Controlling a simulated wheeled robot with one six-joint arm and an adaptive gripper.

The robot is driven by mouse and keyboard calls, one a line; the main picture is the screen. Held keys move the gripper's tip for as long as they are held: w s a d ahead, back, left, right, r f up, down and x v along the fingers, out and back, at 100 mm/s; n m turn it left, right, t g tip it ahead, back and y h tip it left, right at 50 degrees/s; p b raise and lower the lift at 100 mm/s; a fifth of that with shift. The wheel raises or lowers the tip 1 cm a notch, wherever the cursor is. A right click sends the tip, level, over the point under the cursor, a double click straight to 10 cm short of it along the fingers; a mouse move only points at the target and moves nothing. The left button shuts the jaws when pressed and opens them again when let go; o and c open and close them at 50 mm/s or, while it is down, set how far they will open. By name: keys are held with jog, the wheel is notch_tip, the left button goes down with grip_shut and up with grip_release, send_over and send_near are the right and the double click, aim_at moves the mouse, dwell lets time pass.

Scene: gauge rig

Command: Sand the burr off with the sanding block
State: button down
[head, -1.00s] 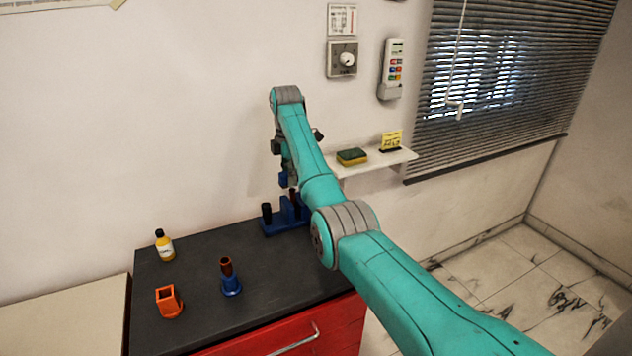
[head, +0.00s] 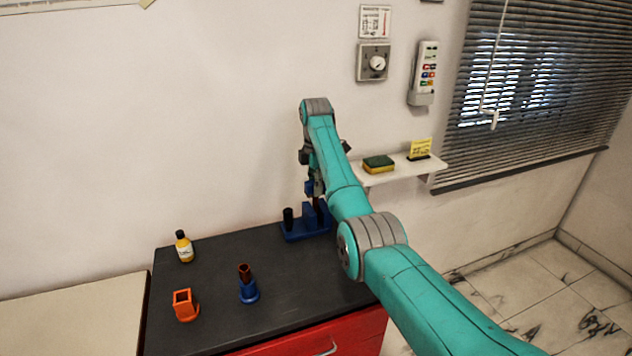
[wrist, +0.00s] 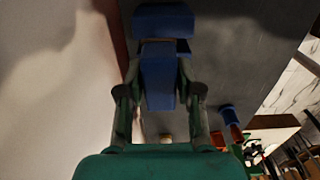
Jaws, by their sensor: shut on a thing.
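My gripper (head: 311,180) is shut on a blue block (wrist: 158,80), which I take for the sanding block; the block (head: 310,189) also shows in the head view. It appears just above a blue rig (head: 293,236) at the back of the dark bench top. The rig has a black post (head: 288,218) at its left and a taller blue part beside it. A dark red piece at the rig is mostly hidden by my arm. In the wrist view a wide blue part (wrist: 163,20) lies beyond the held block. I cannot make out the burr or whether the block touches the rig.
On the bench (head: 215,315) stand a yellow bottle (head: 184,248), an orange square holder (head: 185,307) and a blue stand (head: 249,293) with a brown tube (head: 244,272). A shelf (head: 398,172) at right carries a sponge (head: 378,164).

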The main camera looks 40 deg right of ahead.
jog(key=shift+f, duration=0.65)
dwell(0.8)
jog(key=shift+d, duration=0.15)
jog(key=shift+s+d, duration=0.2)
jog(key=shift+d, duration=0.4)
jog(key=shift+a, duration=0.1)
jog(key=shift+w+a, duration=0.2)
jog(key=shift+a, duration=0.55)
jog(key=shift+w+a, duration=0.2)
jog(key=shift+a, duration=0.5)
jog(key=shift+s+d+f, duration=0.1)
jog(key=shift+s+d, duration=0.15)
jog(key=shift+d, duration=0.55)
jog(key=shift+s+d, duration=0.2)
jog(key=shift+d, duration=0.55)
